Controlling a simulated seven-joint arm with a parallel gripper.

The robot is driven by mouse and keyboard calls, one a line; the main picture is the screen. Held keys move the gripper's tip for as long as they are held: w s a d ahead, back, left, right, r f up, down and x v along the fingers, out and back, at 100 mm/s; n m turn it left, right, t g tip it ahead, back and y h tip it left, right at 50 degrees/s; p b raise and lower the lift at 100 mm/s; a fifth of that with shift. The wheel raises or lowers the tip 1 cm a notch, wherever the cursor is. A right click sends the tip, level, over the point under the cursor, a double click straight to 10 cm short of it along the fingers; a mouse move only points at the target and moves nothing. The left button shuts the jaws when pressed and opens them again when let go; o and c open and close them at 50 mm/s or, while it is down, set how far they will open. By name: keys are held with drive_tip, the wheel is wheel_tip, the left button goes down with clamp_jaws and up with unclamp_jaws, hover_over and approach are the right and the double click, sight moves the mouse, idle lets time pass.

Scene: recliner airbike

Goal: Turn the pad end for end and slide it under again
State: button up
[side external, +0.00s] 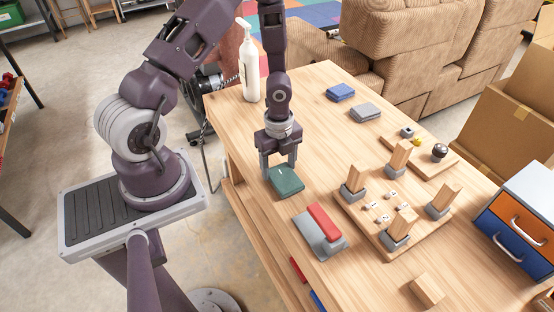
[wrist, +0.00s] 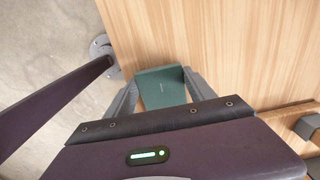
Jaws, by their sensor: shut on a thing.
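The pad in question cannot be told for certain; the one at my gripper is a dark green flat block (side external: 286,181) near the table's left edge. My gripper (side external: 279,172) points down with its fingers shut on the green pad's sides. In the wrist view the green pad (wrist: 162,88) sits between the two grey fingers (wrist: 160,95). Whether it rests on the table or hangs just above it is hard to tell. A grey block (side external: 319,237) with a red block (side external: 325,222) lying on top is in front of it.
A wooden board with upright pegs (side external: 388,218) stands to the right. Blue (side external: 340,92) and grey (side external: 366,112) pads lie farther back. A white bottle (side external: 249,65) stands at the back left. A drawer box (side external: 517,225) is at the right. A loose wood block (side external: 427,289) lies in front.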

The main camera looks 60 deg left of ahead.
sight(300, 205)
drive_tip(key=shift+d, duration=5.6)
drive_tip(key=shift+f, duration=0.25)
drive_tip(key=o, duration=1.3)
drive_tip(key=shift+r, duration=3)
